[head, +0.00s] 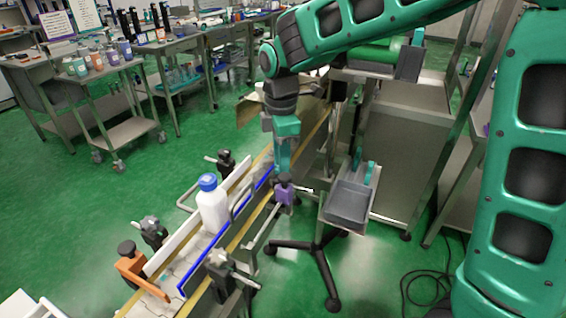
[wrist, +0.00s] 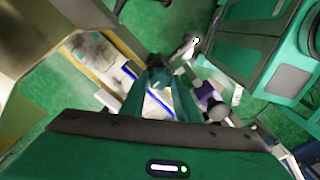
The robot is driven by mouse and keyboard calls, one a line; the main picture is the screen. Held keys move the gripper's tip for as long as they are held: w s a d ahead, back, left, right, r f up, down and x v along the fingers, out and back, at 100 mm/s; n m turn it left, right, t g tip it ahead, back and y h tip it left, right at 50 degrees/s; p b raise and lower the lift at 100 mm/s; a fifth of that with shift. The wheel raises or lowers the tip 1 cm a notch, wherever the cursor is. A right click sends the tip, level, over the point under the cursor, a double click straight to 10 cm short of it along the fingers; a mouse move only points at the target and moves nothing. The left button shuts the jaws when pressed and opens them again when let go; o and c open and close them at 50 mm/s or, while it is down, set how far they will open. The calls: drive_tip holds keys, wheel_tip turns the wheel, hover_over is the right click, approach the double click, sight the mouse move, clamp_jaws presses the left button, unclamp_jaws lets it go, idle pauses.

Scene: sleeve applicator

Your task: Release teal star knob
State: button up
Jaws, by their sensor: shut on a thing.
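My gripper (head: 283,172) points down at the guide rail of the conveyor, beside a purple clamp (head: 285,193) with a dark knob. In the wrist view my gripper's teal fingers (wrist: 158,85) come together at their tips. They are shut on what looks like the teal star knob (wrist: 157,63), mostly hidden between and beyond the fingertips. The knob cannot be made out in the head view, where the gripper covers it. The purple clamp also shows in the wrist view (wrist: 207,97), just right of the fingers.
A white bottle with a blue cap (head: 212,203) stands on the conveyor between the rails. Black (head: 227,160), grey (head: 152,230) and orange (head: 130,263) clamps line the left side. A grey tray (head: 350,195) hangs at the right, close to my arm.

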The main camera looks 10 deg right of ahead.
drive_tip(key=shift+s+d+f, duration=0.1)
drive_tip(key=shift+s, duration=0.05)
drive_tip(key=o, duration=1)
drive_tip(key=shift+o, duration=0.2)
drive_tip(key=shift+r, duration=0.45)
wheel_tip(320, 180, up, 10)
